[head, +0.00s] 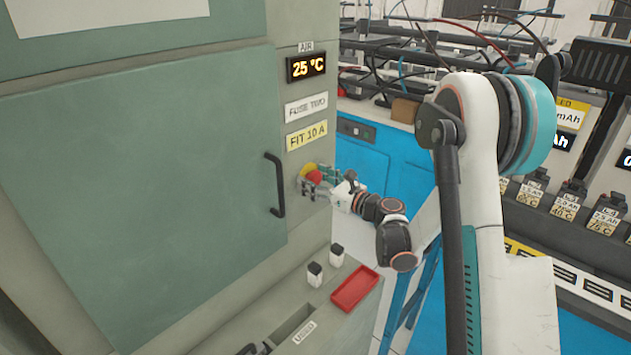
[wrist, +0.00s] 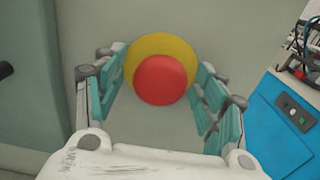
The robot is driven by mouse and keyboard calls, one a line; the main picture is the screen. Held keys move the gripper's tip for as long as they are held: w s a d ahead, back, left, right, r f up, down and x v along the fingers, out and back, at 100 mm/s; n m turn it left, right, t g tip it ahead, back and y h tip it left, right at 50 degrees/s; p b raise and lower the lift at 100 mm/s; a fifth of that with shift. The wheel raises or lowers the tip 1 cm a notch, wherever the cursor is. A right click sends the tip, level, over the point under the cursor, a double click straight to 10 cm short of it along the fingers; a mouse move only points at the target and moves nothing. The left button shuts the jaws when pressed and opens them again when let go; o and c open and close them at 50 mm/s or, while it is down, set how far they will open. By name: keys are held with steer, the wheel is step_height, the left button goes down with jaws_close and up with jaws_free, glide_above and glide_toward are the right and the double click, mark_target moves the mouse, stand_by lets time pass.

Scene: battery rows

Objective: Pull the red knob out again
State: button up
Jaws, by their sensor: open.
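The red knob (head: 313,177) sits on a round yellow base on the cabinet's narrow panel, below the "FIT 10 A" label. In the wrist view the red knob (wrist: 165,80) is in front of its yellow disc (wrist: 160,48), between my fingers. My gripper (head: 318,182) is open around the knob. In the wrist view my gripper (wrist: 160,92) has one teal finger on each side, with a visible gap to the red knob. From these views I cannot tell how far the knob stands out.
A large green cabinet door (head: 150,165) with a black handle (head: 275,185) is left of the knob. Below are a red tray (head: 355,289) and two small white blocks with dark tops (head: 314,275). Blue cabinets (head: 385,165) and battery rows stand to the right.

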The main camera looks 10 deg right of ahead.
jaws_close()
steer(key=shift+b+v, duration=0.4)
steer(key=shift+v, duration=0.5)
steer(key=shift+s+d, duration=0.1)
jaws_free()
steer(key=v, duration=1.2)
